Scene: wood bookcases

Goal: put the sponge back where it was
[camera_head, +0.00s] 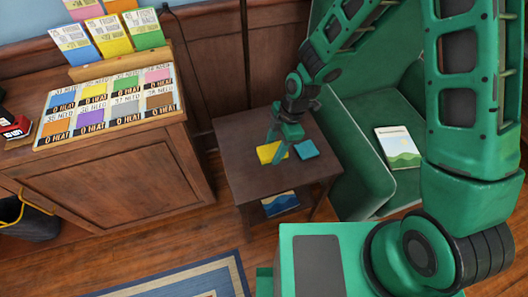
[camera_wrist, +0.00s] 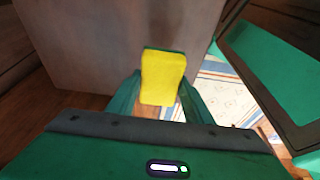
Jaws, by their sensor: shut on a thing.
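The sponge (camera_head: 270,152) is yellow and shows at my gripper (camera_head: 281,148) over the small dark side table (camera_head: 245,177) in the head view. In the wrist view the sponge (camera_wrist: 163,78) is a yellow block with a thin green edge, between the two green fingers of my gripper (camera_wrist: 161,92). My gripper is shut on it. The head view does not clearly show whether the sponge touches the tabletop. Part of the sponge is hidden by a finger.
A blue square item (camera_head: 306,149) lies on the side table, just right of the sponge. A green armchair (camera_head: 352,150) with a booklet (camera_head: 398,147) stands to the right. A wooden cabinet (camera_head: 115,185) with a card display stands left. A book (camera_head: 280,203) lies under the tabletop.

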